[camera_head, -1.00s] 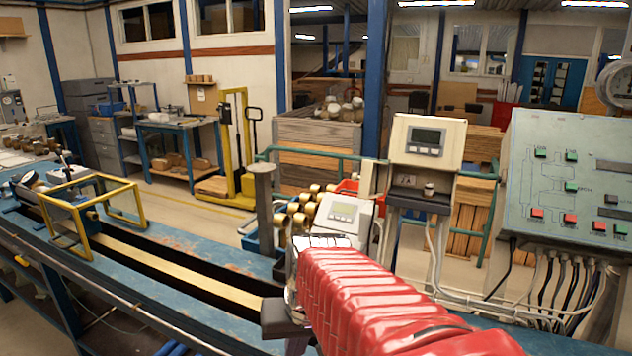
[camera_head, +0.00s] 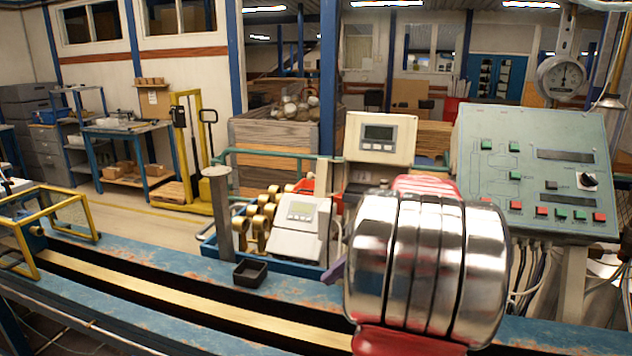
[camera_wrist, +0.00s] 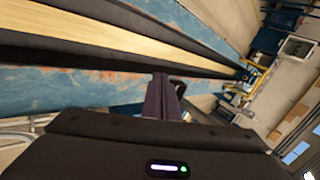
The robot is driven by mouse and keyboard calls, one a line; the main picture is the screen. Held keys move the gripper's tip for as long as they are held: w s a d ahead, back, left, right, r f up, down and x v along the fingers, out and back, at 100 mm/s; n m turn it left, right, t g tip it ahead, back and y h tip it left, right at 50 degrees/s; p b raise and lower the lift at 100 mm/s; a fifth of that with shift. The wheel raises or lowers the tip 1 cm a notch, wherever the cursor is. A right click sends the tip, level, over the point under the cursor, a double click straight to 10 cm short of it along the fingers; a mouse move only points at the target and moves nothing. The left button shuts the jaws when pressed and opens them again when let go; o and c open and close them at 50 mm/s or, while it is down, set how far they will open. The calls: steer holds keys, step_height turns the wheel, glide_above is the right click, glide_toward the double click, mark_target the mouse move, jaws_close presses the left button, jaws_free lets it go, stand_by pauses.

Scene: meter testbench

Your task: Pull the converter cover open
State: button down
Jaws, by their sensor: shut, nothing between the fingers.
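A light grey box with a small display (camera_head: 300,214) stands tilted on the bench beside a row of brass fittings. A second beige box with a display (camera_head: 380,136) is mounted higher, just behind it to the right. I cannot tell for certain which one is the converter, and no opened cover shows. In the head view, my arm hides most of my gripper; a purple-grey finger part (camera_head: 333,272) shows right of the tilted box's base. In the wrist view, my gripper's dark fingers (camera_wrist: 163,78) are together and empty, over the blue bench edge.
The blue bench (camera_head: 170,270) has a long slot with a brass-coloured rail (camera_head: 150,297). A small black tray (camera_head: 250,272) and a grey post (camera_head: 221,205) stand near the tilted box. A green control panel (camera_head: 540,170) is at the right, with cables below. A yellow frame (camera_head: 60,205) is at the left.

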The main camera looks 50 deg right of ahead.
steer(key=s+d+r+t, duration=0.2)
steer(key=d+r+t, duration=0.15)
steer(key=d, duration=0.55)
steer(key=s+d+r+n+t+y, duration=0.1)
steer(key=d+r+n+t, duration=0.2)
steer(key=r+n, duration=0.2)
steer(key=s+d+r+n+t+y, duration=0.2)
steer(key=r+n, duration=0.4)
steer(key=r, duration=0.4)
steer(key=shift+d+t, duration=0.45)
steer(key=shift+d, duration=0.1)
steer(key=x, duration=1.4)
